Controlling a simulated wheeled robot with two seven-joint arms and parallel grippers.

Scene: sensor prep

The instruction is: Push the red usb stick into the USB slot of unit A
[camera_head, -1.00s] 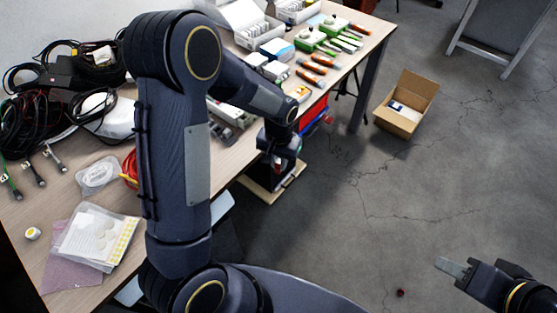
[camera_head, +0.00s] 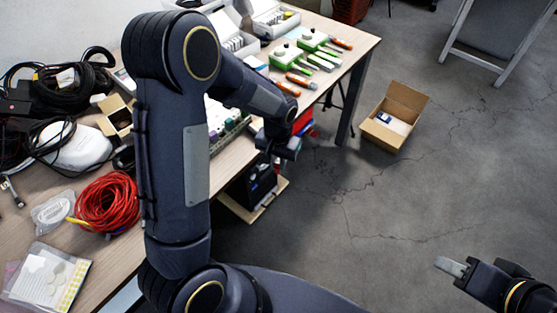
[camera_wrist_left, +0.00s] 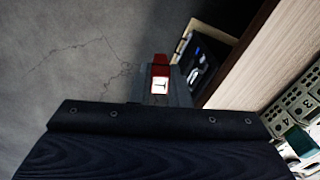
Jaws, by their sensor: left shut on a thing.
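My left gripper (camera_head: 285,148) hangs just past the table's front edge, over the floor, in the head view. In the left wrist view it is shut on the red usb stick (camera_wrist_left: 161,70), whose bright metal end faces the camera.
The wooden table (camera_head: 235,160) holds a red cable coil (camera_head: 108,203), black cables (camera_head: 75,85), green-and-white devices (camera_head: 288,56) and orange-handled tools (camera_head: 300,81). A numbered grey panel (camera_wrist_left: 294,104) shows in the left wrist view.

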